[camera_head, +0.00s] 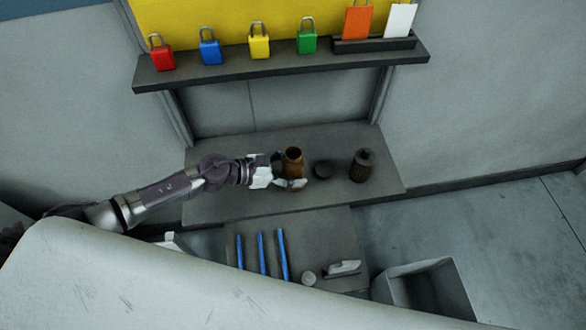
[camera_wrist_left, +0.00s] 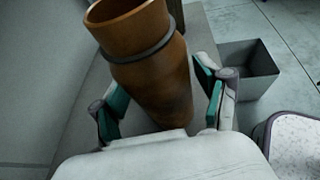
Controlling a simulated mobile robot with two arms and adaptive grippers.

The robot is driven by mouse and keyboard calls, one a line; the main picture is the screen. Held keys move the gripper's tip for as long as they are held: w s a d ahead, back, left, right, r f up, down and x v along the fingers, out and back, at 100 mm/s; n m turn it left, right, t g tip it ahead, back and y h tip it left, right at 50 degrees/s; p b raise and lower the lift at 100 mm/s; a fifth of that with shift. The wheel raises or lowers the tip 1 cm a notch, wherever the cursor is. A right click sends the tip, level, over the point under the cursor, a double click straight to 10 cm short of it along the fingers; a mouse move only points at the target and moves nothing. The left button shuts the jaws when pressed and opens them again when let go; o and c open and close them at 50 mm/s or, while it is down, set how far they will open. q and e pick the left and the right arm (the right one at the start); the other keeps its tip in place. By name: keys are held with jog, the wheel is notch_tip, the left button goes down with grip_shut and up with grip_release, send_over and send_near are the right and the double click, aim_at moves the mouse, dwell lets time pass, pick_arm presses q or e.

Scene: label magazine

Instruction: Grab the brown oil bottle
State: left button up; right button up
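The brown oil bottle (camera_head: 293,162) stands upright and open-topped on the dark grey bench (camera_head: 220,205). My left gripper (camera_head: 290,184) reaches it from the left, with its fingers on either side of the body. In the left wrist view the bottle (camera_wrist_left: 150,70) lies between the two green-padded fingers of the left gripper (camera_wrist_left: 163,98). A gap shows between the right finger and the bottle, and the left finger is very near or touching it. The fingers look open around it. My right gripper is not in view.
A dark round disc (camera_head: 323,170) and a dark ribbed bottle (camera_head: 362,165) stand right of the brown bottle. A shelf (camera_head: 290,66) with coloured padlocks runs behind. Blue rods (camera_head: 262,254) lie on a lower surface in front, near a grey bin (camera_head: 430,288).

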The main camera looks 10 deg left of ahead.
pick_arm(q)
jog(key=c, duration=1)
jog(key=shift+c, duration=0.6)
jog(key=shift+r, duration=0.15)
